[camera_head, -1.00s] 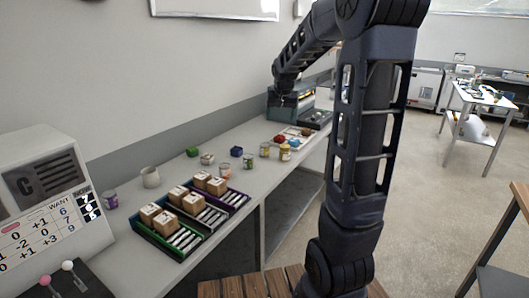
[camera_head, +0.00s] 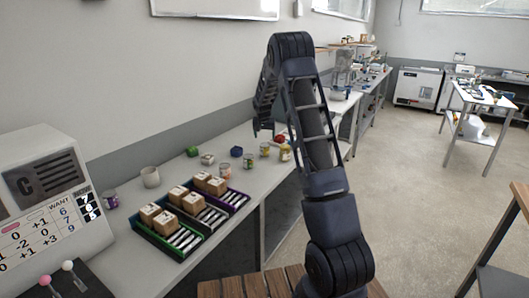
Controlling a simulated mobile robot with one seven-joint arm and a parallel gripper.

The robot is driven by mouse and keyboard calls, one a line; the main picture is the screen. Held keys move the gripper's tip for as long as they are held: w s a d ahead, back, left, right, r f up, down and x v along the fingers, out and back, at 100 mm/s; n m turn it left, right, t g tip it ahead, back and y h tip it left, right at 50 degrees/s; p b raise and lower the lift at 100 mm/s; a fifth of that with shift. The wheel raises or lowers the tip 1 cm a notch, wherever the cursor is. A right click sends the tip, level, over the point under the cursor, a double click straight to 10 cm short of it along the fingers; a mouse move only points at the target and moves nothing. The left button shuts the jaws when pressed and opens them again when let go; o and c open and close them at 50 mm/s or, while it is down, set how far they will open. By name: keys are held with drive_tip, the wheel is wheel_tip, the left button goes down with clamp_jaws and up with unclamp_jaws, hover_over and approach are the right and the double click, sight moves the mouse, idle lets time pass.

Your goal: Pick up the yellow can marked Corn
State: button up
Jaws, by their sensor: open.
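Several small cans stand on the long grey bench. A yellow can (camera_head: 285,152) stands close beside my arm, and a yellow-green can (camera_head: 265,150) stands just left of it. The labels are too small to read, so I cannot tell which is marked Corn. My gripper (camera_head: 263,132) is open and points down behind and above the yellow-green can, with nothing seen between its fingers. It is small and dark, and its exact height and distance from the cans are unclear.
Trays with cardboard boxes (camera_head: 210,184) fill the bench's front part. A purple can (camera_head: 110,199) and white cup (camera_head: 150,177) stand left.

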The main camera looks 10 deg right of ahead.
sight(265, 149)
drive_tip(key=x, duration=0.9)
drive_tip(key=w+x, duration=0.1)
drive_tip(key=x, duration=0.3)
drive_tip(key=shift+a, duration=0.1)
drive_tip(key=shift+c, duration=0.3)
drive_tip(key=c, duration=1.1)
